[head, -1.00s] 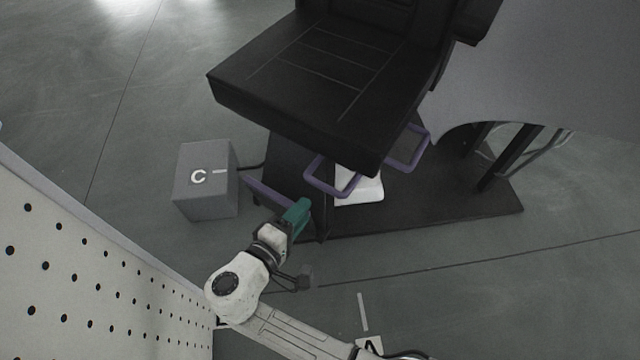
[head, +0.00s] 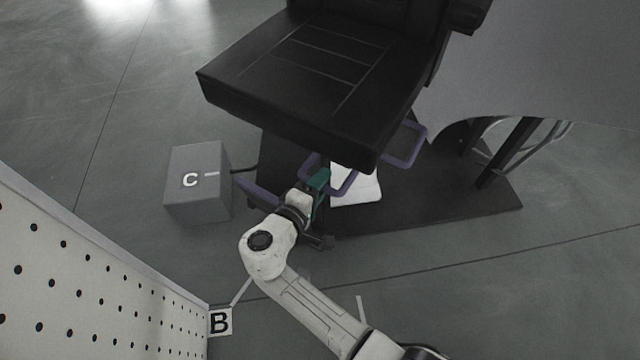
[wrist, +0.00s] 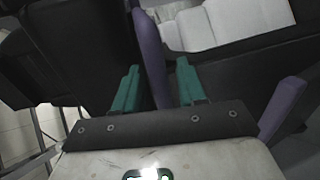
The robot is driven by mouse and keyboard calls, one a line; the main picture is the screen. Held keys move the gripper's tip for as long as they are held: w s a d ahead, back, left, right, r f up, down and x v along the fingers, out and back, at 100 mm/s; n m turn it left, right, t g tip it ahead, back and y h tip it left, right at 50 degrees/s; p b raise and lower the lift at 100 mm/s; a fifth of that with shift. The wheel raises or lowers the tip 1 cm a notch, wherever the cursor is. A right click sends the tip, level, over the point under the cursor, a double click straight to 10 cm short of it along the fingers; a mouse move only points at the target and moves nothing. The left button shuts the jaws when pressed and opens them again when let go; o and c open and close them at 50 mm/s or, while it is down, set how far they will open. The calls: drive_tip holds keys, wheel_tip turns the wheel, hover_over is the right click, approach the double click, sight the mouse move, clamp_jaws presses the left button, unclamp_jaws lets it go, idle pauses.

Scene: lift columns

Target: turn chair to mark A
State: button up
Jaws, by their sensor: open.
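The black chair (head: 310,70) stands over a dark base plate (head: 450,195), its seat edge toward the lower left. Purple bars stick out under the seat: a loop (head: 343,188) in the middle, a loop (head: 408,150) at right and a bar (head: 258,194) at left. My gripper (head: 319,183) is at the middle loop. In the wrist view my gripper (wrist: 156,88) is open, with a purple bar (wrist: 150,60) standing between its green fingers, nearer the left one. I cannot tell whether they touch. Mark A is not visible now.
A grey box (head: 198,185) marked C stands left of the base plate. A white perforated panel (head: 90,270) fills the lower left, with a B mark (head: 220,321) beside it. A large grey curved surface (head: 530,70) is at right.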

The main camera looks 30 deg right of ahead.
drive_tip(key=shift+c, duration=0.3)
clamp_jaws()
